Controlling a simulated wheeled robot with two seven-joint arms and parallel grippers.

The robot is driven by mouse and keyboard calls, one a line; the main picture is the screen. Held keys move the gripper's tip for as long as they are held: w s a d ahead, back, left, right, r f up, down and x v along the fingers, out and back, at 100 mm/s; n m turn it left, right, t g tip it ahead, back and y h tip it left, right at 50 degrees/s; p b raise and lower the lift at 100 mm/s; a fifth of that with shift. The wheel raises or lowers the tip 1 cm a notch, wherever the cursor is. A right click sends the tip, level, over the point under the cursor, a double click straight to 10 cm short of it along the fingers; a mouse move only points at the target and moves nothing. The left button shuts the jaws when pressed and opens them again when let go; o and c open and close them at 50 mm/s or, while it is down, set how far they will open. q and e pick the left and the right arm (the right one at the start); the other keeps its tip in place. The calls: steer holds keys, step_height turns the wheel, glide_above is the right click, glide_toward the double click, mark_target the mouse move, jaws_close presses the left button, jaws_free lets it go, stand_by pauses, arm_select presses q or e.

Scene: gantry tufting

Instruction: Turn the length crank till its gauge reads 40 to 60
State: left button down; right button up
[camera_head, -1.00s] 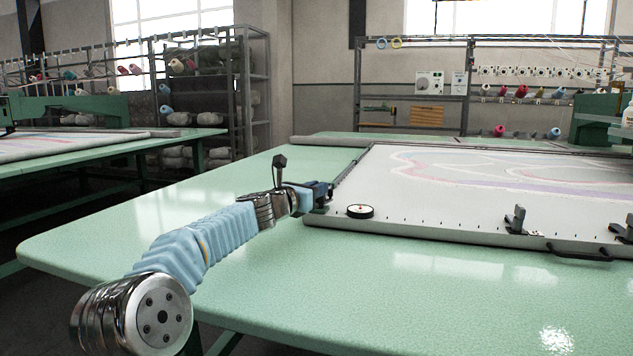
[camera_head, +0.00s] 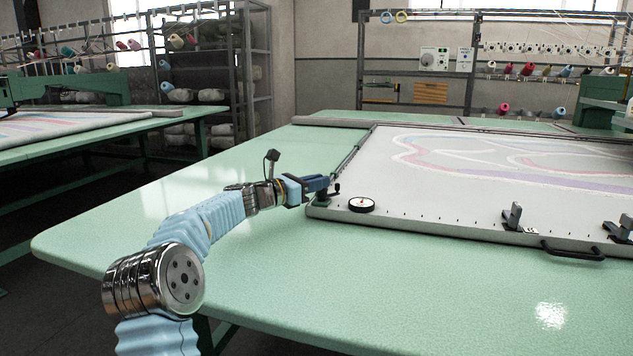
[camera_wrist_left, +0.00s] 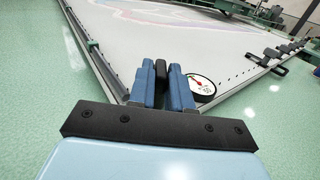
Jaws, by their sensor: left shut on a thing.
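My left gripper (camera_head: 330,183) is at the near left corner of the white framed panel. In the left wrist view the blue fingers of my left gripper (camera_wrist_left: 162,85) are shut on a dark upright crank handle (camera_wrist_left: 161,72). In the head view the crank (camera_head: 336,190) is small and partly hidden by the fingers. The round gauge (camera_head: 361,205) with a white face and black rim lies on the panel just right of the crank. It also shows in the left wrist view (camera_wrist_left: 201,86), with a red needle; its reading is too small to tell. My right gripper is not in view.
The panel (camera_head: 460,215) lies on a green table (camera_head: 400,280) and bears a pale looping drawing. Dark clamps (camera_head: 513,215) and a black handle (camera_head: 573,252) sit along its near edge. The table front is clear. Shelves with yarn cones stand behind.

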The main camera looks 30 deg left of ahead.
arm_select(q)
steer(key=c, duration=1.1)
jaws_free()
steer(key=shift+c, duration=0.2)
steer(key=b+v, duration=0.2)
steer(key=v, duration=1.1)
steer(key=shift+s+a, duration=0.2)
steer(key=shift+s, duration=0.15)
steer(key=shift+f, duration=0.1)
